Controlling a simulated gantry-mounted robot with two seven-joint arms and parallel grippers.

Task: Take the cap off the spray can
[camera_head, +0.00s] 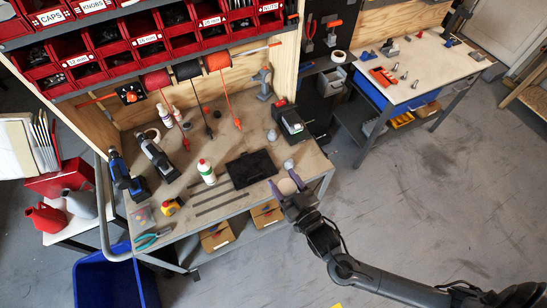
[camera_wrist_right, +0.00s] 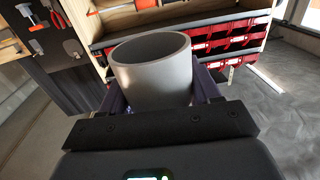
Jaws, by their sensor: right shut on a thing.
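My right gripper (camera_head: 286,187) is at the right end of the workbench, near its front corner. It is shut on a hollow grey cylinder (camera_wrist_right: 155,72) that looks like the cap; its open end shows in the right wrist view. In the head view the held piece (camera_head: 287,186) is a small pale round shape between the fingers. A small grey-blue piece (camera_head: 289,165) shows just beyond the gripper; I cannot tell if it belongs to the spray can. No can body shows clearly below the gripper. My left gripper is not in view.
The workbench holds a white bottle with a red top (camera_head: 206,172), a black plate (camera_head: 251,168) and several tools. Red bins (camera_head: 103,35) hang above. A second bench (camera_head: 420,60) stands at the upper right. Open floor lies at the right.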

